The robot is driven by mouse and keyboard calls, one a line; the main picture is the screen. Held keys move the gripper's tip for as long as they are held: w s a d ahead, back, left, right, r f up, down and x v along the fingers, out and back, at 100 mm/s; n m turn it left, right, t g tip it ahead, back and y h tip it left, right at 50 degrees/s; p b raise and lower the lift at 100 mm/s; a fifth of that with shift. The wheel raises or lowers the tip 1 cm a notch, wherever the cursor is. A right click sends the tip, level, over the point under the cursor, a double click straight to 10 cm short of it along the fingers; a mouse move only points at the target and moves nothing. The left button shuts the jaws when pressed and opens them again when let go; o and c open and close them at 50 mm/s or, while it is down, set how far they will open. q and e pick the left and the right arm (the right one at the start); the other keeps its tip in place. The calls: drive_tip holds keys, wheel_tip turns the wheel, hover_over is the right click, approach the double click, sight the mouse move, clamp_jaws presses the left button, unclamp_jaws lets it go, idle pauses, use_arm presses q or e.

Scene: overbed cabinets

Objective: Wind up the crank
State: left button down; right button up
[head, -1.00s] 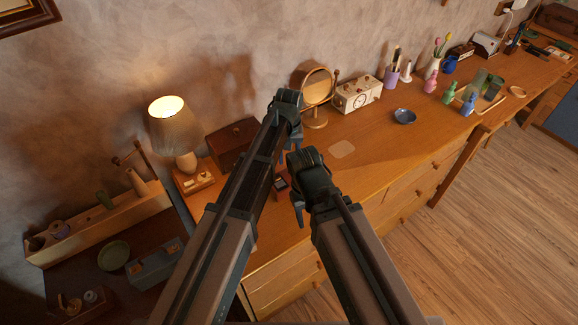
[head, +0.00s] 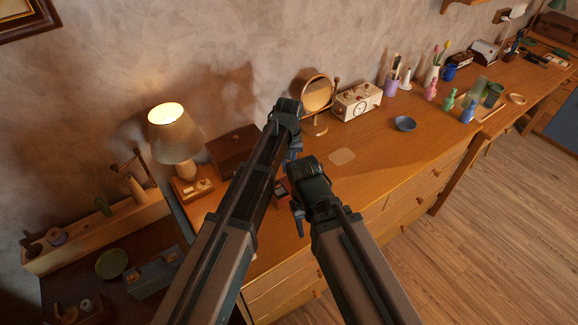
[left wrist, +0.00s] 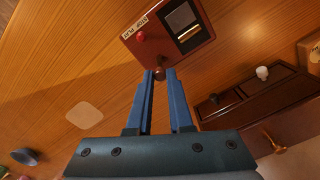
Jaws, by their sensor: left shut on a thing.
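A small red box (left wrist: 167,32) stands on the wooden desk, with a dark window, a red button and a pale label on its face. A crank knob (left wrist: 160,73) shows at its edge in the left wrist view. My left gripper (left wrist: 160,76) has its blue fingers closed around this knob. In the head view my left gripper (head: 294,152) hides part of the red box (head: 281,190). My right gripper (head: 298,217) is close by on the right, its fingers pointing down. Its opening cannot be made out.
A lamp (head: 176,135), a dark wooden box (head: 235,150), a round mirror (head: 318,92) and a cream clock radio (head: 357,101) stand along the wall. A blue bowl (head: 404,123) and a flat pale square (head: 341,156) lie on the desk. The desk around the square is clear.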

use_arm(q)
drive_tip(key=shift+m, duration=0.3)
drive_tip(key=m, duration=0.3)
drive_tip(key=shift+d+m, duration=0.25)
drive_tip(key=shift+m, duration=0.15)
drive_tip(key=shift+s+d+m, duration=0.1)
drive_tip(key=shift+m, duration=1)
drive_tip(key=shift+s+d+m, duration=0.1)
drive_tip(key=shift+m, duration=1)
drive_tip(key=c, duration=0.8)
unclamp_jaws()
drive_tip(key=shift+r, duration=0.15)
